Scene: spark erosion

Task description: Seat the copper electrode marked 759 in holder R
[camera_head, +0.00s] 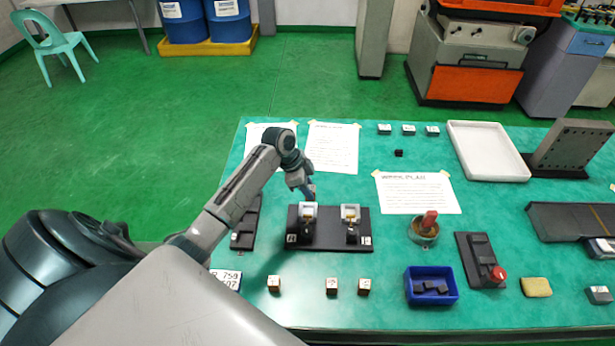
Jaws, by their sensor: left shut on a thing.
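A dark base plate (330,242) bears two upright holders with pale tops, a left holder (308,211) and a right holder (350,213). Small white labels sit by each, too small to read. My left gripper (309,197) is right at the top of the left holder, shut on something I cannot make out. Whether it touches the holder is unclear. Three small copper-brown blocks with pale marked faces stand along the front: a left block (274,284), a middle block (331,286) and a right block (364,286). Their marks are unreadable. My right gripper is not in view.
A card (226,279) reading "759" lies at the front left. A blue bin (431,287), a red-button box (480,260) and a round pot (424,232) stand to the right. A white tray (487,150) is at the back. The table's middle front is partly clear.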

